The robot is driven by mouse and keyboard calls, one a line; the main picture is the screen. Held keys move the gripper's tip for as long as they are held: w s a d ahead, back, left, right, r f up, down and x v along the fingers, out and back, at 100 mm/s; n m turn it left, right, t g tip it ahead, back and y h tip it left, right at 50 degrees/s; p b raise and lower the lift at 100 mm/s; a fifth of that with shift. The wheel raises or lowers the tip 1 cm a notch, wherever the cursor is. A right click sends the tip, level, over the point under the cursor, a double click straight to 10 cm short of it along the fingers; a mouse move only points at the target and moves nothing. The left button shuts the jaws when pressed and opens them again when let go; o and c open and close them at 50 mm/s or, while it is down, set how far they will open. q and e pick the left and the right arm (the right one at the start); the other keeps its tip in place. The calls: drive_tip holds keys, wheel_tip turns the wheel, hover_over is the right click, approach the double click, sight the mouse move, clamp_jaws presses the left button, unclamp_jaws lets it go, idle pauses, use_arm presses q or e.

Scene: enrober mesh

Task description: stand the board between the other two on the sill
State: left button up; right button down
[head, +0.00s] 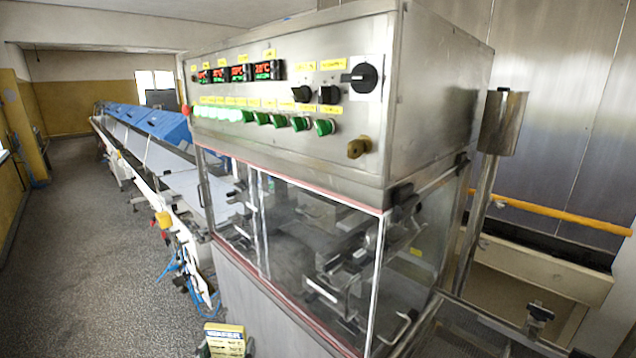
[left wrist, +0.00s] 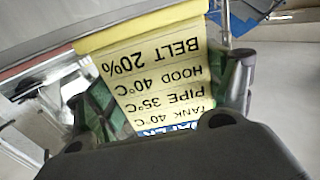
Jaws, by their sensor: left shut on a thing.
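The board (head: 224,337) is a small cream and yellow plate at the bottom edge of the head view. In the left wrist view the board (left wrist: 150,70) fills the middle, with black lines of text such as BELT 20% and HOOD 40°C, upside down there. My left gripper (head: 226,348) is shut on it, with one green-padded finger at each side; the fingers also show in the left wrist view (left wrist: 166,95). The board is in front of the machine's lower panel. The other two boards and the sill cannot be made out. My right gripper is not in view.
A steel machine (head: 280,120) with knobs, green buttons and red displays stands ahead, with clear glazed panels (head: 310,255) below. A long conveyor (head: 150,155) runs back on the left, with cables beside it. The grey floor (head: 80,230) at left is clear.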

use_arm(q)
wheel_tip(320, 180, down, 7)
drive_tip(key=y, duration=0.1)
drive_tip(key=shift+s+a+n, duration=0.4)
drive_tip(key=shift+f, duration=0.1)
idle(1.9)
